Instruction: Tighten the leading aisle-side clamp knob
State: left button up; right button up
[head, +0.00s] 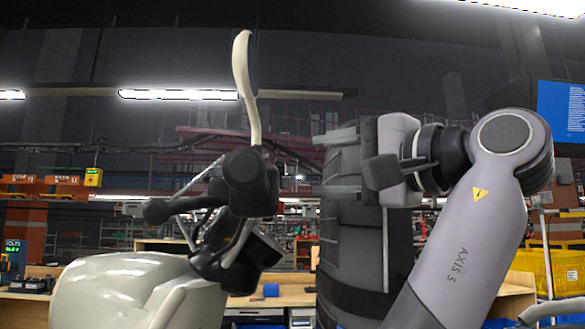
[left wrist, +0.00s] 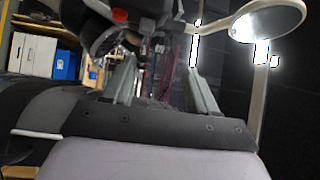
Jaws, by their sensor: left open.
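The clamp knob cannot be made out in either view. A cream scooter (head: 130,290) stands at the left of the head view, with black handlebar parts (head: 245,180) and a mirror (head: 242,60) on a curved cream stem. My left gripper (head: 318,163) is open and empty, its fingers pointing left toward the handlebar with a gap between. In the left wrist view its two fingers (left wrist: 161,68) stand apart with nothing between them. The mirror (left wrist: 267,19) shows there at upper right, and a black handlebar part with a red button (left wrist: 120,15) at the top. My right gripper is not in view.
A large dark ribbed thing (head: 360,260) stands behind my left gripper. Farther back are a wooden workbench (head: 290,296), a yellow crate (head: 560,268) and a blue screen (head: 562,110). Boxes (left wrist: 35,55) sit on a shelf at the left of the wrist view.

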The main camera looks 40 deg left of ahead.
pick_arm(q)
jog(key=w+a+p, duration=0.1)
jog(key=a, duration=0.6)
jog(key=shift+w+r, duration=0.15)
jog(key=shift+r, duration=0.15)
jog(key=c, duration=1.1)
